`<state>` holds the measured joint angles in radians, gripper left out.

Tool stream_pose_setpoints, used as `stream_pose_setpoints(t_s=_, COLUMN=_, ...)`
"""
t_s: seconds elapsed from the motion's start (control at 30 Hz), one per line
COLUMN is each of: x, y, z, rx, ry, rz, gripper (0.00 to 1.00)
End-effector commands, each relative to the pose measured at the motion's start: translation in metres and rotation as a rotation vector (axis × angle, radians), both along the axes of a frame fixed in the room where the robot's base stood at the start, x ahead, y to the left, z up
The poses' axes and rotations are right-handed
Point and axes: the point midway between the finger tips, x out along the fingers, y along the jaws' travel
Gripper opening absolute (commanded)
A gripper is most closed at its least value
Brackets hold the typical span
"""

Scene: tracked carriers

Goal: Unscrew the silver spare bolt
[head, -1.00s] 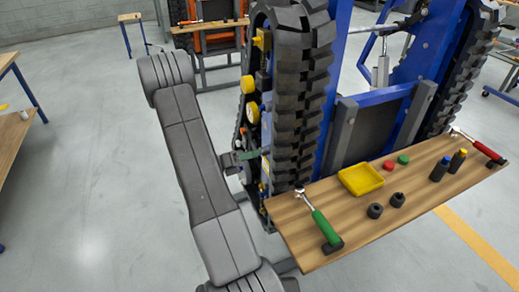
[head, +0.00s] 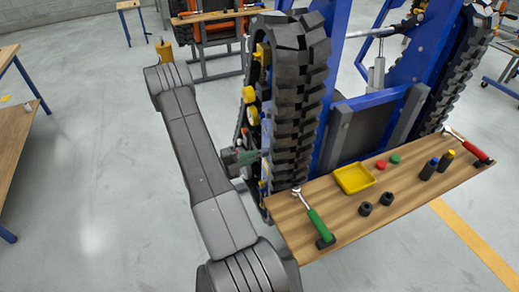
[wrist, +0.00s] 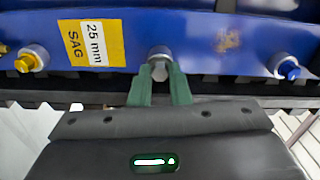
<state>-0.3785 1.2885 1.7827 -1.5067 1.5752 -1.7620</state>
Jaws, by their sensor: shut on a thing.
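The silver bolt (wrist: 160,70) sits in a round pale collar on the blue panel (wrist: 195,42), in the middle of the wrist view. My gripper (wrist: 160,88) has green fingers, one on each side of the bolt head, and is shut on it. In the head view my gripper (head: 248,157) is at the left side of the tracked carrier (head: 300,110), beside the track. The bolt itself is too small to make out there.
A yellow bolt (wrist: 28,60) and a blue bolt (wrist: 286,67) flank the silver one. A yellow label (wrist: 92,43) reads "25 mm SAG". A wooden bench (head: 340,225) at right holds a yellow tray (head: 354,179), a green-handled ratchet (head: 318,222) and other items.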

Motion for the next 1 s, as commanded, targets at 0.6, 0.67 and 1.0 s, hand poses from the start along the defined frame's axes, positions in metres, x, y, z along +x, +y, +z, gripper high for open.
stream_pose_setpoints(t_s=0.6, x=0.0001, y=-0.0003, z=0.0013, rx=-0.091, ry=0.282, rz=-0.001, gripper=0.0)
stream_pose_setpoints(t_s=0.67, x=0.0001, y=-0.0003, z=0.0002, rx=-0.112, ry=0.346, rz=-0.001, gripper=0.0)
stream_pose_setpoints(t_s=1.0, x=0.0002, y=-0.0003, z=-0.0003, rx=-0.228, ry=0.7, rz=-0.001, gripper=0.0)
